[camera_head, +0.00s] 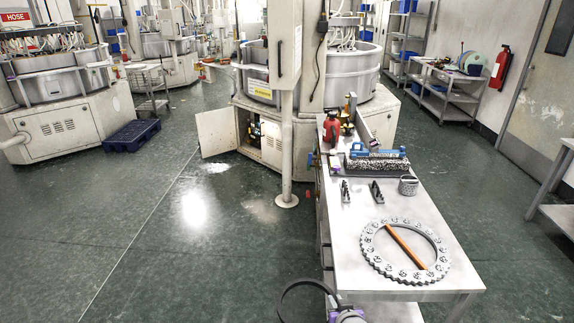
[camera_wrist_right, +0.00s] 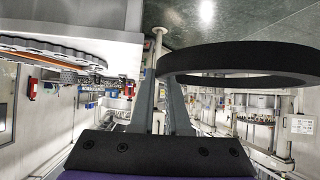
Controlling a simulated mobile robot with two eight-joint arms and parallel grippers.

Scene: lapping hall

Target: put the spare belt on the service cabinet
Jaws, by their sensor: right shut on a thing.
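The spare belt, a black loop (camera_head: 300,283), shows at the bottom of the head view. My right gripper (camera_head: 345,314) is at its right end, shut on it, partly cut off by the lower edge. In the right wrist view the belt (camera_wrist_right: 240,48) extends right from between my gripper's fingers (camera_wrist_right: 163,90). A steel-topped bench (camera_head: 348,259), which I take to be the service cabinet, stands right of centre. The gripper and belt are at its near left corner, and the belt hangs beside the top, not on it. My left gripper is not in view.
A toothed ring (camera_head: 433,272) with an orange bar (camera_head: 405,247) across it covers much of the near top. Farther back are a small mesh cup (camera_head: 408,185), a blue-handled brush (camera_head: 376,160) and a red bottle (camera_head: 331,130). The top's near left part is bare.

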